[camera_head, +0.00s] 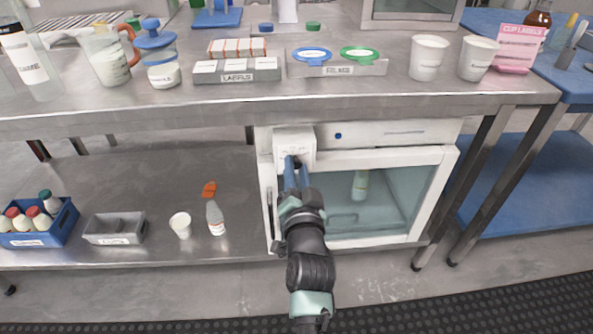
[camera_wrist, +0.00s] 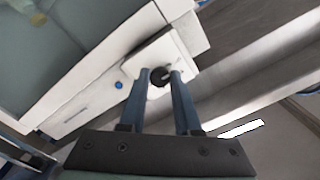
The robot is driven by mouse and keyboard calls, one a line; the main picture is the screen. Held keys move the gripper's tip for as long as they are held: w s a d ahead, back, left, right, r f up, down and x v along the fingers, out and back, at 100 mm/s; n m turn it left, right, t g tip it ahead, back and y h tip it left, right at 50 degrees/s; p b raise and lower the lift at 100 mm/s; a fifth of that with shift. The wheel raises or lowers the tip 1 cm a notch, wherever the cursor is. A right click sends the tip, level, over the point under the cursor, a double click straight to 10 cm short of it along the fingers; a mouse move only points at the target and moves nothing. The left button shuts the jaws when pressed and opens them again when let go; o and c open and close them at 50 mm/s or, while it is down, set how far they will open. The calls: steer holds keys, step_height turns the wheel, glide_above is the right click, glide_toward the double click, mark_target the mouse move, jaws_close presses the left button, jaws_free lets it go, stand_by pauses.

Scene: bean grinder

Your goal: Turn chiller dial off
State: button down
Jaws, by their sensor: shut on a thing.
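The chiller (camera_head: 432,190) is a white box with a glass door under the steel bench. Its dial (camera_wrist: 160,76) is a small dark round knob on a white square housing (camera_head: 293,141) at the chiller's upper left. My gripper (camera_head: 296,162) is at the front of this housing. In the wrist view, the two blue fingers of my gripper (camera_wrist: 160,74) stand on either side of the dial and are shut on it.
The bench edge (camera_head: 150,124) runs just above the chiller. A bottle (camera_head: 360,184) stands behind the glass. On the lower shelf to the left are a white cup (camera_head: 181,225), a bottle (camera_head: 215,217), a grey tray (camera_head: 115,229) and a blue crate (camera_head: 62,232).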

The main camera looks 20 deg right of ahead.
stand_by(0.3)
steer(key=c, duration=0.6)
jaws_free()
steer(key=p+v, duration=0.7)
steer(key=v, duration=0.6)
